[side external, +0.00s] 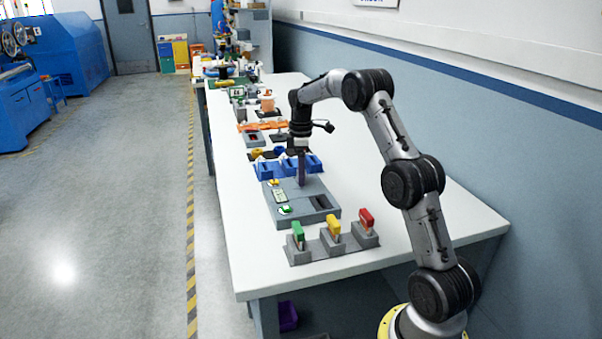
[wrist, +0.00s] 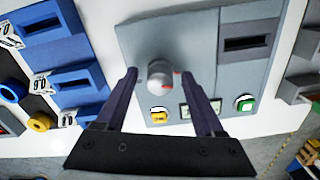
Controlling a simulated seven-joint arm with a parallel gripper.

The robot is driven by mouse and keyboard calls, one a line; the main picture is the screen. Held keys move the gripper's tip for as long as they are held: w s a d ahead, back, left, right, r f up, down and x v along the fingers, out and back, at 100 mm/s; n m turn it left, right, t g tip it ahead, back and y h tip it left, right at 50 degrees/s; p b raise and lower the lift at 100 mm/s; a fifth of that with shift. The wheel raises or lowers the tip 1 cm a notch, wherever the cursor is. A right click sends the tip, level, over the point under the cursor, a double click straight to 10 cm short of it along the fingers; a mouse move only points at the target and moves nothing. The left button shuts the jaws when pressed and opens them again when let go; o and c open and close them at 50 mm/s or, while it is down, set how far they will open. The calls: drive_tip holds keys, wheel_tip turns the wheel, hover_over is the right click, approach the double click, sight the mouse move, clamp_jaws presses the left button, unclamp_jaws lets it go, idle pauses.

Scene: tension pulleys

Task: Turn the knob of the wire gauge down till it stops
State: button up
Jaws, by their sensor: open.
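The grey box (side external: 306,212), which seems to be the wire gauge, lies on the white table; in the wrist view its flat panel (wrist: 205,45) faces me. On it are a silver round knob (wrist: 160,78) with a red mark, a yellow button (wrist: 158,115), a small display (wrist: 187,110), a green button (wrist: 244,103) and a dark slot (wrist: 247,43). My gripper (wrist: 160,73) is open and empty, its fingers on either side of the knob in the picture. Whether they touch it I cannot tell. In the side view my gripper (side external: 301,183) points down over the box and hides the knob.
Blue slotted blocks with white number tags (wrist: 75,85) stand close beside the box. A grey rack (side external: 331,247) with green, yellow and red handled pieces stands on its near side. More trays and parts fill the table's far end. Bare table lies to the right.

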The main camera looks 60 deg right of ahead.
drive_tip(key=shift+f, duration=0.1)
clamp_jaws()
idle(0.4)
